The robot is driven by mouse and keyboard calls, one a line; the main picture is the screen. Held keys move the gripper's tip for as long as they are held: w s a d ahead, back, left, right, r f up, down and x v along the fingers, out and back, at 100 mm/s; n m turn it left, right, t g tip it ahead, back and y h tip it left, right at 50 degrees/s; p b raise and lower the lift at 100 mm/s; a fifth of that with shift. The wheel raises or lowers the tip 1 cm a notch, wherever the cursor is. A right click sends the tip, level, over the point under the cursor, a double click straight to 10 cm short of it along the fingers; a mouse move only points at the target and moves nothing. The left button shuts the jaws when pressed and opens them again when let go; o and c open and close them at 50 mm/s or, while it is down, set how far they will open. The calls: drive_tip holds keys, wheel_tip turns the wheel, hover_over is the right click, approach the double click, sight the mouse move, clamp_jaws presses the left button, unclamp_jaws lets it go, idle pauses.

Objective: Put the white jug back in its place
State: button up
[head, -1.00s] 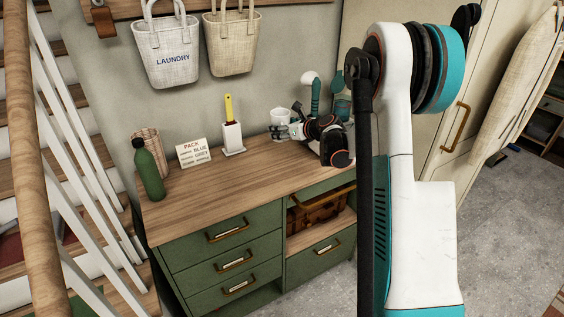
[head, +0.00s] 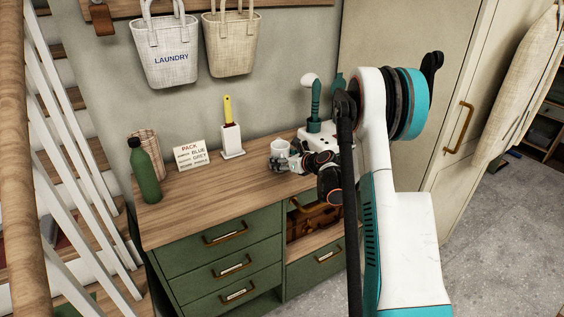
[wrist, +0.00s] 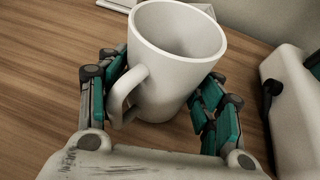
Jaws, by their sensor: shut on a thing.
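The white jug (head: 279,149) is upright at the back of the wooden counter (head: 215,190), right of the yellow-handled brush. In the wrist view the jug (wrist: 172,75) stands between my fingers, with its open rim up and its handle toward the lower left. My gripper (head: 292,161) is shut on the jug from the right. In the wrist view the gripper (wrist: 160,100) has one finger along each side of it. I cannot tell whether its base touches the counter.
A white holder (head: 321,136) with a green-handled tool stands close right of the jug. A yellow-handled brush (head: 229,115) stands in a white stand on the left. A lettered card (head: 190,156), a green bottle (head: 145,171) and a woven basket (head: 150,146) are farther left. The counter's front is clear.

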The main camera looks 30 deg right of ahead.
drive_tip(key=o, duration=1.3)
drive_tip(key=shift+f, duration=0.1)
drive_tip(key=shift+s+d+r, duration=0.1)
drive_tip(key=shift+s+r, duration=0.1)
drive_tip(key=shift+r, duration=0.1)
drive_tip(key=p+v, duration=0.3)
drive_tip(key=v, duration=0.8)
drive_tip(key=shift+s, duration=0.3)
